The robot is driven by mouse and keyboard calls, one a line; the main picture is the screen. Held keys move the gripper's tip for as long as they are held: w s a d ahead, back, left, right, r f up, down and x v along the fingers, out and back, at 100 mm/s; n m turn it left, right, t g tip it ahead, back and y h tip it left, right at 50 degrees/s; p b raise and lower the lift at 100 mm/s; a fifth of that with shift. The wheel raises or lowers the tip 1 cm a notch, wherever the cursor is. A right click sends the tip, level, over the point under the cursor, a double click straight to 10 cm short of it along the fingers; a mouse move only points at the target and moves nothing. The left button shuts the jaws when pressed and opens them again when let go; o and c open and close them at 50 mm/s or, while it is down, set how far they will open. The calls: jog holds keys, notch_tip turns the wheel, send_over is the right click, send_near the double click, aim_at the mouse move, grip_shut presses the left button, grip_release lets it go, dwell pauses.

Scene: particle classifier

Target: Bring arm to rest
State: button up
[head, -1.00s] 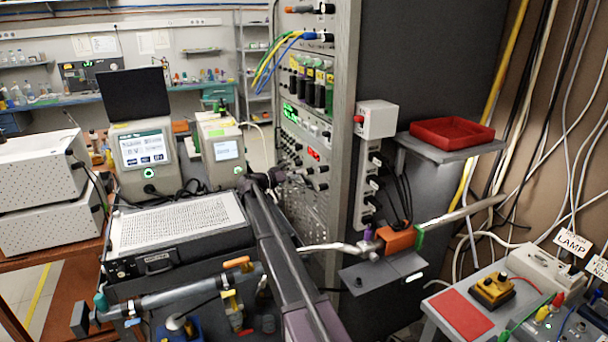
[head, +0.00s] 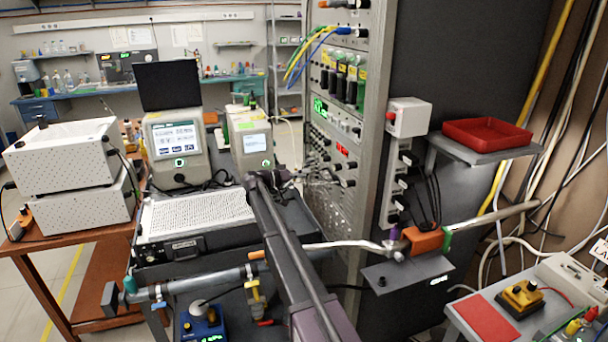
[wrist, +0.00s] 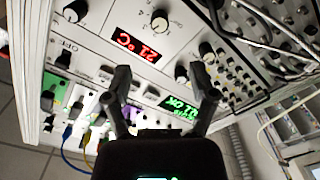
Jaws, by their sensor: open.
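My gripper (wrist: 162,98) is open and empty in the wrist view, its two dark fingers spread in front of the rack's control panel (wrist: 130,45). That panel carries knobs, a red display and a green display, and it looks tilted in this view. In the head view my arm reaches from the bottom centre up towards the rack (head: 345,150), and my gripper (head: 290,180) is small at its far end, beside the panel. I cannot tell the exact gap between fingers and panel.
A red tray (head: 486,135) sits on a grey shelf at the right. A metal pipe (head: 480,218) crosses below it. White perforated boxes (head: 60,158) stand on a table at the left. Floor shows at the lower left.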

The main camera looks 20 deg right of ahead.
jog(key=s+f+n+y, duration=0.1)
jog(key=s+f+y, duration=0.1)
jog(key=s, duration=0.4)
jog(key=s+a+f+n+y+p, duration=0.1)
jog(key=s+f+n+y, duration=0.1)
jog(key=s+f, duration=0.3)
jog(key=s+a+f+n+y+p, duration=0.1)
jog(key=s+f+y, duration=0.2)
jog(key=s, duration=0.6)
jog(key=shift+s+a+f+y, duration=0.1)
jog(key=shift+s+f+y, duration=0.1)
jog(key=shift+y, duration=0.5)
jog(key=s+a+f+n+y, duration=0.1)
jog(key=s+a+y, duration=0.2)
jog(key=s, duration=0.4)
jog(key=s+a+f+n+y+p, duration=0.1)
jog(key=s+a+n+y, duration=0.1)
jog(key=s+a, duration=0.3)
jog(key=s+a+f+n+y+p, duration=0.1)
jog(key=s+a+y, duration=0.3)
jog(key=s, duration=0.4)
jog(key=shift+s+f+n+g+y, duration=0.35)
jog(key=shift+f+n, duration=0.2)
jog(key=shift+n, duration=0.15)
